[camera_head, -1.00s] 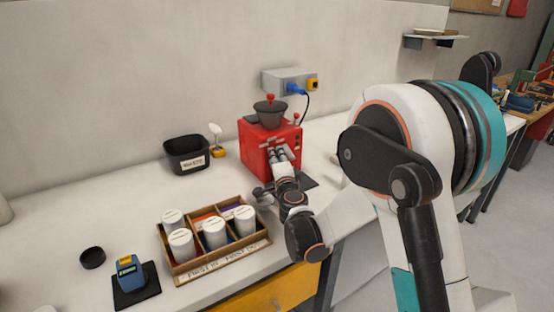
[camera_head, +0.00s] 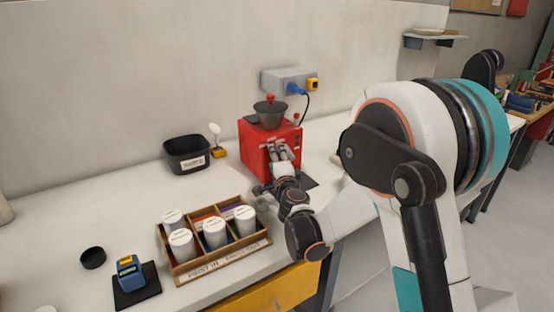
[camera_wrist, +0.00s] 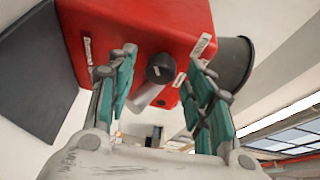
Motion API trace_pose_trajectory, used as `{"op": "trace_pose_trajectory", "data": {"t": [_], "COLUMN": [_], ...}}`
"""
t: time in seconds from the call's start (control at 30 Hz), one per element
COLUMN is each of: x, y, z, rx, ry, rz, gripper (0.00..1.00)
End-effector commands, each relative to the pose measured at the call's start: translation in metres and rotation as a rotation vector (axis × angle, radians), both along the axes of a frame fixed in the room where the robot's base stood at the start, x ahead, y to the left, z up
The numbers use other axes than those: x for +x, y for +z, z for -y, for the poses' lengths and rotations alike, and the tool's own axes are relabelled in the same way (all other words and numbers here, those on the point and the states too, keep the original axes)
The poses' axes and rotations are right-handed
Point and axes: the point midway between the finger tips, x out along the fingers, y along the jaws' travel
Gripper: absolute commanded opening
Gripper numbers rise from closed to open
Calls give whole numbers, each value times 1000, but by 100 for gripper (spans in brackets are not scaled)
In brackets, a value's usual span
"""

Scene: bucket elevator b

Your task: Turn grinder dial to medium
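The red grinder (camera_head: 258,138) stands on the white counter against the wall, with a dark grey hopper (camera_head: 270,114) on top. My gripper (camera_head: 284,155) is at its front face and hides much of that face in the head view. In the wrist view, the grinder (camera_wrist: 135,25) fills the top. A round dark dial (camera_wrist: 160,68) with a small white mark sits on its face. My gripper (camera_wrist: 163,62) is open, with one teal-padded finger on each side of the dial. Gaps show between the fingers and the dial. Small labels on the face are unreadable.
A wooden divided tray (camera_head: 222,262) with several white-lidded canisters stands left of my forearm. A black bin (camera_head: 187,154) and a blue device on a dark pad (camera_head: 131,272) are further left. A power box (camera_head: 288,79) with a cable is on the wall behind the grinder.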

Motion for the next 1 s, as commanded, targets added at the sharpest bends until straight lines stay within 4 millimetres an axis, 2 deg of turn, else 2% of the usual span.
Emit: {"op": "trace_pose_trajectory", "data": {"t": [0.17,0.27,0.37,0.7,0.83,1.0], "x": [-1,-9,-23,-90,-107,-116], "y": [0,0,1,2,2,2], "z": [0,2,5,18,22,24], "rx": [0,0,-1,0,0,0], "ry": [0,0,0,1,1,0], "rz": [0,0,0,0,0,0], "gripper": [47,47,47,47,47,47]}}
